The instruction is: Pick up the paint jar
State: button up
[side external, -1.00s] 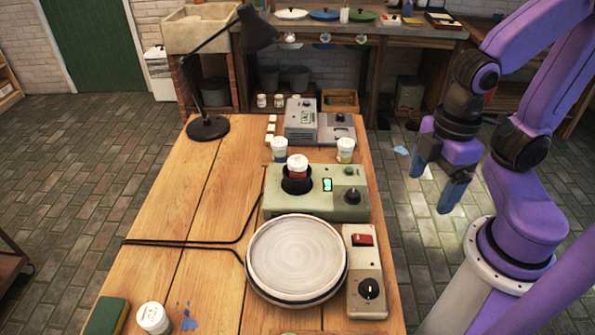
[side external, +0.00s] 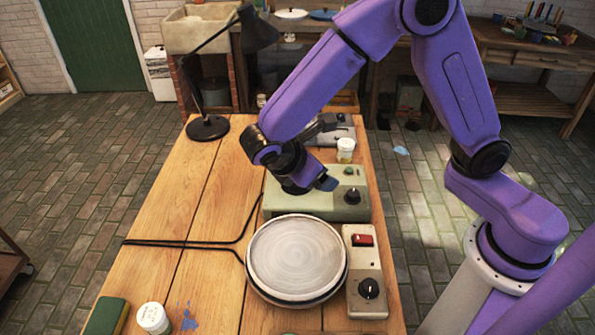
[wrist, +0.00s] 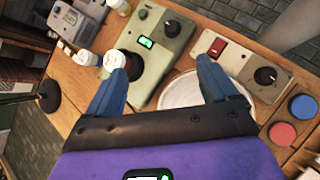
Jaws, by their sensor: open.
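Several white-lidded paint jars are in view. One with a red band (wrist: 113,61) stands in the dark round well of a green machine; in the wrist view it is just beyond my left finger's tip. In the side view my arm hides it. Another white-lidded jar (wrist: 84,57) stands beside the machine. A jar with a yellowish band (side external: 345,151) stands behind the machine, and one (side external: 153,318) is at the table's front left. My gripper (wrist: 163,66) is open and empty, tilted above the green machine; it also shows in the side view (side external: 325,184).
The green machine (side external: 345,205) stands behind a round pale turntable (side external: 297,258). A control box (side external: 364,280) is to the turntable's right. A black lamp (side external: 208,128) stands at the back left, a green sponge (side external: 106,316) at front left. The left table boards are mostly clear.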

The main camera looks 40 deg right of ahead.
jog(key=w+a+f+n+t+h, duration=0.4)
jog(key=w+a+f+n+h, duration=0.15)
jog(key=w+f+h, duration=0.55)
jog(key=w+d, duration=0.1)
jog(key=d, duration=0.2)
jog(key=d+f+y, duration=0.1)
jog(key=d, duration=0.3)
jog(key=w+d+y, duration=0.1)
jog(key=d, duration=0.3)
jog(key=shift+w+d+f+m, duration=0.2)
jog(key=shift+w+d+m, duration=0.05)
jog(key=shift+w+m, duration=0.1)
jog(key=shift+f+x, duration=0.15)
jog(key=shift+x, duration=1.2)
jog(key=shift+f+x, duration=0.15)
jog(key=shift+x, duration=1.2)
jog(key=c, duration=1.2)
jog(key=shift+r, duration=0.1)
